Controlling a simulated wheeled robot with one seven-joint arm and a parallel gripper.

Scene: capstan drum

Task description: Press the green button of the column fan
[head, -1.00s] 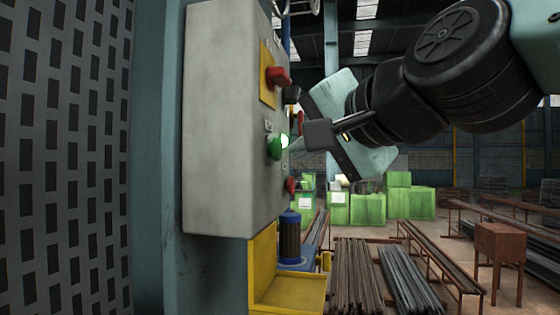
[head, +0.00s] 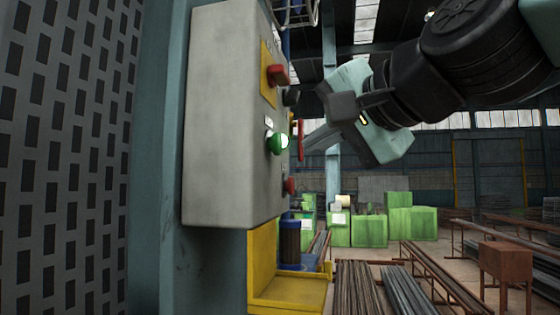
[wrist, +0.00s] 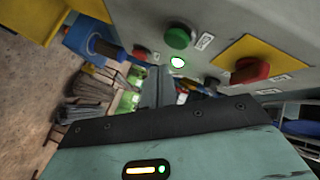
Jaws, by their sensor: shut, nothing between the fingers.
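The column fan's grey control box (head: 225,115) is mounted on a teal column in the head view. The green button (head: 274,144) sticks out of its right-hand face, with a glowing white-green lamp (head: 285,141) beside it. In the wrist view the green button (wrist: 178,38) and the lit lamp (wrist: 177,62) show on the panel. My gripper (head: 305,148) is shut and empty. Its fingertips are to the right of the green button, at about its height, and look apart from it. In the wrist view the shut fingers (wrist: 156,88) point toward the panel below the lamp.
A red switch on a yellow plate (head: 278,75) and a black knob (head: 291,97) sit above the green button. A red button (head: 289,186) sits below. A yellow stand (head: 285,292) is under the box. Green crates (head: 368,230) and metal bars stand farther back.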

